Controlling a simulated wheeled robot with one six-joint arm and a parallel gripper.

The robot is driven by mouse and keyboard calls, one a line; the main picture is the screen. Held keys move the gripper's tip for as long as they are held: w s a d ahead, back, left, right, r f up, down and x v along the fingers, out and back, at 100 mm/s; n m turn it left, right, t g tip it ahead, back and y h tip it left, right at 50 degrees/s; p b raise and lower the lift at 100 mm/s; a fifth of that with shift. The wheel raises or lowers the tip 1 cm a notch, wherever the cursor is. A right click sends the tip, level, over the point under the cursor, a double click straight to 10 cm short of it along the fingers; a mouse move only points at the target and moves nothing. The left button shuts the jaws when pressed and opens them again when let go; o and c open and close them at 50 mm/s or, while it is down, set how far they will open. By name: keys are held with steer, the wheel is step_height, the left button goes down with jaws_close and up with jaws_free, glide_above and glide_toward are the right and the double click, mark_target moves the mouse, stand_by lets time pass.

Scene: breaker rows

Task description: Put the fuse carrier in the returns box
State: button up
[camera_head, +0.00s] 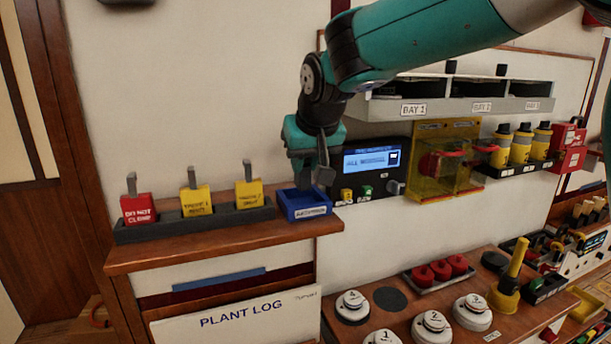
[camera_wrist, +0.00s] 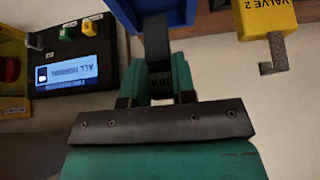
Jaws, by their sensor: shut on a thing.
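My gripper (camera_head: 314,178) points down just above the small blue box (camera_head: 304,206) at the right end of the wooden ledge. The box has a white label, too small to read surely. In the wrist view my gripper (camera_wrist: 158,85) is shut on a dark, narrow piece with a small printed label, the fuse carrier (camera_wrist: 157,42). The carrier's far end overlaps the blue box (camera_wrist: 183,12) in that view. I cannot tell whether it touches the box or is inside its rim. In the head view the carrier is hard to tell apart from the dark fingers.
A dark rack (camera_head: 170,228) with one red and two yellow tags stands left of the box. A panel with a lit screen (camera_head: 372,160) is close on the right, beside a yellow clear cover (camera_head: 447,165). A grey shelf (camera_head: 455,100) hangs above.

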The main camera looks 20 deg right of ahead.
mark_target(305, 177)
steer(key=shift+f+p, duration=0.35)
steer(key=shift+f, duration=1.5)
steer(key=shift+f, duration=0.1)
steer(key=o, duration=0.9)
steer(key=b+v, duration=0.3)
steer(key=v, duration=0.9)
steer(key=s+a+f+n+g+y, duration=0.1)
steer(key=s+f+n+g, duration=0.1)
steer(key=s+f, duration=0.3)
steer(key=s+a+f+n+g+y, duration=0.1)
steer(key=s+a+f+n+g, duration=0.1)
steer(key=s+f, duration=0.4)
steer(key=s+a+f+n+g+y, duration=0.2)
steer(key=s+f, duration=0.3)
steer(key=s, duration=0.8)
steer(key=shift+a+f+n+g, duration=0.1)
steer(key=shift+f+n+g, duration=0.2)
steer(key=shift+n, duration=0.2)
